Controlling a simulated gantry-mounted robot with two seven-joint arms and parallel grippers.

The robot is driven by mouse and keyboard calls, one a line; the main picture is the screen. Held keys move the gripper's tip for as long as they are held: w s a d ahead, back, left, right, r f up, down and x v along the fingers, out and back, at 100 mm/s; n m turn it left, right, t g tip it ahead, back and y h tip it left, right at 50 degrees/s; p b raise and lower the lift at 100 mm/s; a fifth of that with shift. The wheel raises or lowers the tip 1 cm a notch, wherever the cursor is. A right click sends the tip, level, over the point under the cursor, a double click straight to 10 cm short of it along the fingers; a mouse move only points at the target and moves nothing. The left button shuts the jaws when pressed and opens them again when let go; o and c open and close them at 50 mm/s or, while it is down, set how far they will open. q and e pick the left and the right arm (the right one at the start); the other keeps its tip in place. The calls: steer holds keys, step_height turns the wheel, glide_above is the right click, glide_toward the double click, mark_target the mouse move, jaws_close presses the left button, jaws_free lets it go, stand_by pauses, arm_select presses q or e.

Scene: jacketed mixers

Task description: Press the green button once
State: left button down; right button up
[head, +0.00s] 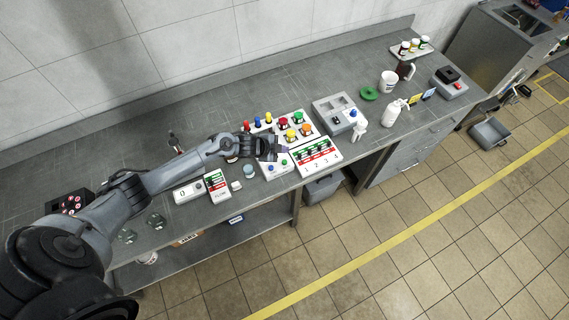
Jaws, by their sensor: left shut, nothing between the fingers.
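My left gripper (284,149) is shut and empty. It hangs over the front of a white button panel (316,134) on the grey bench, above a small white box (289,172). That box carries a blue button (270,168) and a small green button (284,162), just below the fingertips in the picture. I cannot tell whether the fingers touch anything. The panel behind holds a red button (283,122), a yellow one (291,134) and orange ones (306,129). The gripper and wrist hide part of the panel's left side. My right gripper is not in view.
A switch box with green-and-red rows (325,163) stands right of the gripper. A grey two-well unit (331,104), a white bottle (393,114) and a white mug (388,82) stand farther right. The bench's front edge is close.

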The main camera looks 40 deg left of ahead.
mark_target(283, 163)
arm_select(q)
step_height(283, 163, down, 4)
steer(key=b, duration=0.2)
steer(key=shift+b, duration=0.4)
steer(key=shift+f+b, duration=0.65)
steer(key=shift+f, duration=0.2)
steer(key=shift+f, duration=0.1)
stand_by(0.9)
steer(key=shift+f+b, duration=0.3)
steer(key=shift+f, duration=0.05)
steer(key=shift+f+b, duration=0.3)
steer(key=shift+f, duration=0.15)
stand_by(0.6)
steer(key=shift+r, duration=0.15)
steer(key=shift+r+p, duration=0.75)
steer(key=shift+p, duration=0.15)
